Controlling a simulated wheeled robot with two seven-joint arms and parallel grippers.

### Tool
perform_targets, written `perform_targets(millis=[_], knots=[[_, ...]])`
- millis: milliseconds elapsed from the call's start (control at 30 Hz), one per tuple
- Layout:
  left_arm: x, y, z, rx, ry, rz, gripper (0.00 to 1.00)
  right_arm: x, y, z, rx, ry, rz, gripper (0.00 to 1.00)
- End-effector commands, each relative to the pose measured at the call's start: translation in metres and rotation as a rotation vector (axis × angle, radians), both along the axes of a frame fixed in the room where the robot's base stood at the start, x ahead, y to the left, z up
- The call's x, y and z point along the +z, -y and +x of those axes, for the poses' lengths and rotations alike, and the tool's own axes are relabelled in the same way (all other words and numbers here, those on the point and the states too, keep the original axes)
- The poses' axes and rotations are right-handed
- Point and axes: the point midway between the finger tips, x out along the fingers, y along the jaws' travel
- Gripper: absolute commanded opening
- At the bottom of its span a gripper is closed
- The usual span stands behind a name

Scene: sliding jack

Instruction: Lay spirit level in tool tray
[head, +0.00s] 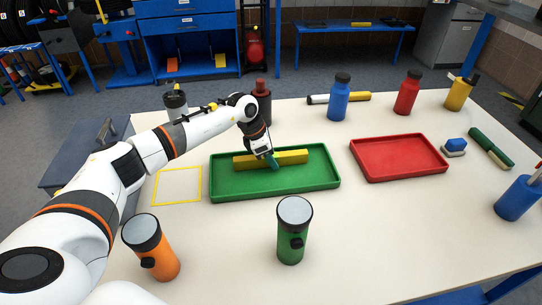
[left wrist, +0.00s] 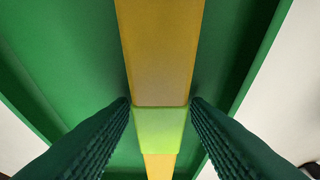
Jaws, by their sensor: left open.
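The yellow spirit level (head: 292,157) lies lengthwise inside the green tray (head: 275,192). My left gripper (head: 271,162) is over the level's middle, reaching down into the tray. In the left wrist view the level (left wrist: 160,50) runs between the two dark ribbed fingers of the left gripper (left wrist: 160,104), with a bright green section at its middle. The fingers are open, one on each side of the level; whether they touch it I cannot tell. The tray's green floor shows on both sides. My right gripper is not in view.
An empty red tray (head: 400,176) is to the right. An orange flashlight (head: 157,262) and a green flashlight (head: 291,245) stand in front. A dark red bottle (head: 262,104) stands behind the green tray. A yellow outline (head: 178,202) on the table is left of it.

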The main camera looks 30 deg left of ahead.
Motion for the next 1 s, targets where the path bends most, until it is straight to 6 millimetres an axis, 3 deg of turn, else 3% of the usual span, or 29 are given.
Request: perform_targets(millis=[267, 700, 1000], knots=[[0.018, -0.006, -0.003, 0.001, 0.003, 0.0, 0.43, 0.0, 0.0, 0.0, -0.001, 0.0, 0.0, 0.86], [0.098, -0.032, -0.023, 0.0, 0.004, 0.0, 0.43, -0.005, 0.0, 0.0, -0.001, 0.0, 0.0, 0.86], [0.113, -0.036, -0.028, -0.001, 0.001, -0.001, 0.43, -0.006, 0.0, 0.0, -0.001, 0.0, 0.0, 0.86]])
